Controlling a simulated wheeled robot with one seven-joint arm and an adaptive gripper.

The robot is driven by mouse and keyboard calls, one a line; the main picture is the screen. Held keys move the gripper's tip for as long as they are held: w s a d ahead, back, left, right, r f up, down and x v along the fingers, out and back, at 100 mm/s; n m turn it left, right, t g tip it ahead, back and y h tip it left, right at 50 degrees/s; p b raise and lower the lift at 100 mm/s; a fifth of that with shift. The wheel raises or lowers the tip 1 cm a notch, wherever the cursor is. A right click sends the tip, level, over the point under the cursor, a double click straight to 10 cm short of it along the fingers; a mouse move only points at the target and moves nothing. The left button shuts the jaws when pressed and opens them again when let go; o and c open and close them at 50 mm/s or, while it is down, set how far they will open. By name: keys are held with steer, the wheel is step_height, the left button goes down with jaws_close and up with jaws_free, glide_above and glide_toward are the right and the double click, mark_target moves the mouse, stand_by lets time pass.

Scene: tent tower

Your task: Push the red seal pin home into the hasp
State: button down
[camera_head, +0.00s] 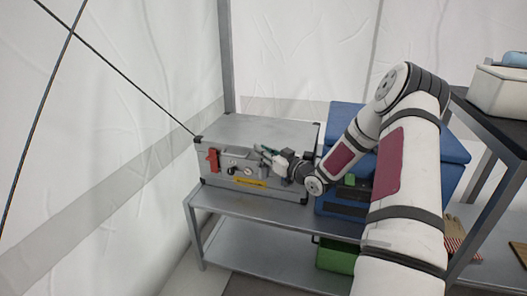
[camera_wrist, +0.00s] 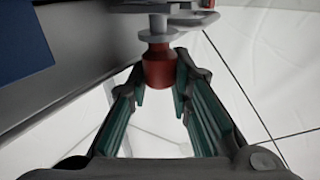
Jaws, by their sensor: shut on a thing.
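The red seal pin (camera_wrist: 158,70) sits between the fingertips of my gripper (camera_wrist: 160,92) in the wrist view. The gripper is shut on it. A grey stem and a round grey disc (camera_wrist: 157,34) adjoin the pin's far end, against the grey metal there. I cannot tell how deep the pin sits, and the hasp is not clear. In the head view my gripper (camera_head: 268,155) is at the front of a grey metal case (camera_head: 258,130), near its upper right part. It hides the pin there.
The case stands on a metal shelf (camera_head: 245,203). A red fitting (camera_head: 213,160) and a round gauge (camera_head: 248,172) are on its front. A blue box (camera_head: 340,115) stands close on the right. A green bin (camera_head: 335,257) is below. A dark guy line crosses the left.

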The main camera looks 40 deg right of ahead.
steer(key=shift+f, duration=0.1)
steer(key=c, duration=1.4)
jaws_free()
steer(key=shift+o, duration=0.2)
steer(key=shift+f, duration=0.1)
steer(key=s+d, duration=0.1)
steer(key=s, duration=1)
steer(key=shift+s+d, duration=0.25)
steer(key=shift+s, duration=0.15)
